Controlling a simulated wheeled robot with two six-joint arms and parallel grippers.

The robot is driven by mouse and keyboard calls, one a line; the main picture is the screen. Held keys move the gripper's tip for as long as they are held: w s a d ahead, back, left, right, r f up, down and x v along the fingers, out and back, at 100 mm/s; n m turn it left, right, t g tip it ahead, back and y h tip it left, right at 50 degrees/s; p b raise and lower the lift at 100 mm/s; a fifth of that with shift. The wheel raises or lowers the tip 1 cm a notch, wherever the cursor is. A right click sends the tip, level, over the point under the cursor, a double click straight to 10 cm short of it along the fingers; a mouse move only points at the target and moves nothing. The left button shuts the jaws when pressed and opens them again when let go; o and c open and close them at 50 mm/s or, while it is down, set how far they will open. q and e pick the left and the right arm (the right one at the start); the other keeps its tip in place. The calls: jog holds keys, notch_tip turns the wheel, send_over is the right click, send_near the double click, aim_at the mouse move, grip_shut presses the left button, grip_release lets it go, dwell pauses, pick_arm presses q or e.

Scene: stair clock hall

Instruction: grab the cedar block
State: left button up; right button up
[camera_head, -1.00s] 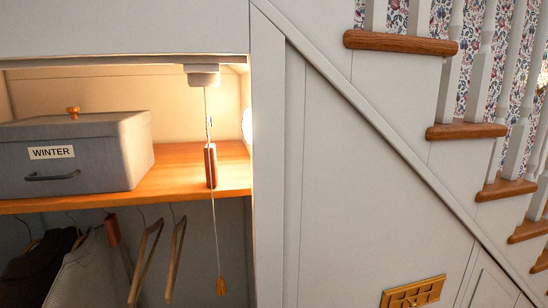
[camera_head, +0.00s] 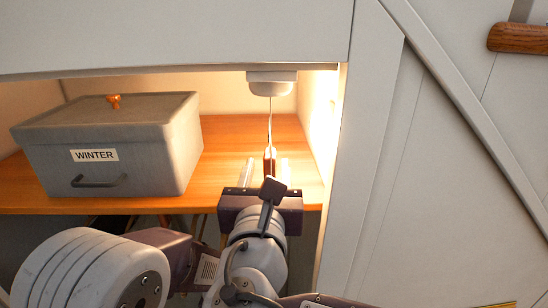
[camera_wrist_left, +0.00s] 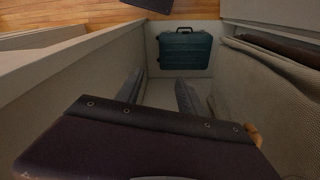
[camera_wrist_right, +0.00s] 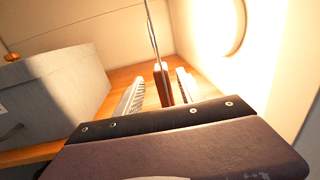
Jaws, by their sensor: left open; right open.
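The cedar block (camera_head: 270,153), a slim reddish-brown piece, hangs upright on a thin cord below the pale ceiling fitting, in front of the lit shelf. In the right wrist view the block (camera_wrist_right: 162,84) is between the two fingers of my right gripper (camera_wrist_right: 160,78), with gaps seen on both sides. The right gripper also shows in the head view (camera_head: 266,166), open, reaching in from below and hiding the block's lower part. My left gripper (camera_wrist_left: 158,83) is open and empty in its wrist view, inside a pale-walled space. It cannot be made out in the head view.
A grey box labelled WINTER (camera_head: 120,150) stands on the wooden shelf (camera_head: 222,140), left of the block. A bright lamp (camera_wrist_right: 222,25) is on the right wall.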

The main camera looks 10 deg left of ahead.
aim_at(271, 156)
jog(key=shift+w+a, duration=0.1)
jog(key=shift+w, duration=0.55)
jog(key=w+p, duration=0.1)
jog(key=w, duration=0.1)
jog(key=w+p, duration=0.1)
jog(key=w, duration=0.1)
jog(key=shift+w+a+f+p, duration=0.1)
jog(key=shift+w+a+p, duration=0.15)
jog(key=shift+p, duration=0.15)
jog(key=shift+w+f, duration=0.1)
jog(key=shift+w, duration=0.2)
jog(key=shift+a, duration=0.1)
grip_shut()
